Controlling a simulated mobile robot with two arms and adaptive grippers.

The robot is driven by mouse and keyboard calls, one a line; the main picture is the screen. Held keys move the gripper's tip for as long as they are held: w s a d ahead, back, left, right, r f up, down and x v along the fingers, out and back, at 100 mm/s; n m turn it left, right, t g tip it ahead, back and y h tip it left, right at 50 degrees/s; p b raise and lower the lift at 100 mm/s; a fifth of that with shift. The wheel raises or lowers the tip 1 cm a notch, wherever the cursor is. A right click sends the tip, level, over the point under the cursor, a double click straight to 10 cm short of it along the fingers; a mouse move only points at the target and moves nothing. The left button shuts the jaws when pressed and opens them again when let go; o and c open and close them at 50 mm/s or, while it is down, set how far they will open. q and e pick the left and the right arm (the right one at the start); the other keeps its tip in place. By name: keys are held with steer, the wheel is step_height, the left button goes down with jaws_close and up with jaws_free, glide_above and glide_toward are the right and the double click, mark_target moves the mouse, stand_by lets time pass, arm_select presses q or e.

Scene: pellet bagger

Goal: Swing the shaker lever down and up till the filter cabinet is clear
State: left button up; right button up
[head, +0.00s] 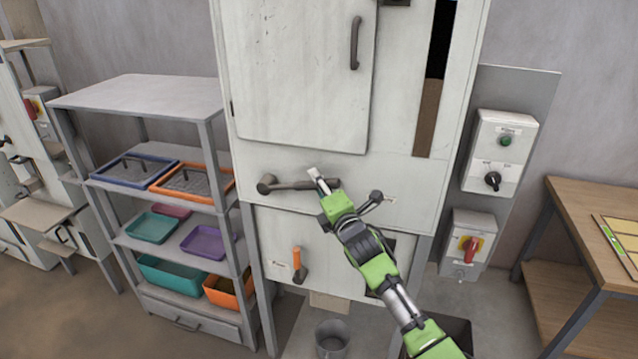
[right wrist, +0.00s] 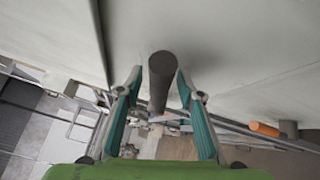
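The filter cabinet (head: 300,90) is a tall pale grey cabinet in the middle of the head view. A dark lever (head: 292,186) lies about level across its front, from a round hub at its left end towards my right gripper (head: 318,177). In the right wrist view, a dark round bar (right wrist: 161,75) stands between the teal fingers of my right gripper (right wrist: 160,82). The fingers are apart, with narrow gaps beside the bar; the gripper is open around it. A narrow sight window (head: 428,115) shows brown below and black above. My left gripper is out of view.
A second dark knobbed handle (head: 375,197) sits just right of my gripper. An orange-handled lever (head: 298,262) is below. A shelf rack (head: 140,92) with trays stands left; switch boxes (head: 500,150) and a wooden table (head: 590,205) stand right. A bucket (head: 332,338) is on the floor.

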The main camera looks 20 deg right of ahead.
jaws_close()
steer(key=shift+f, duration=0.1)
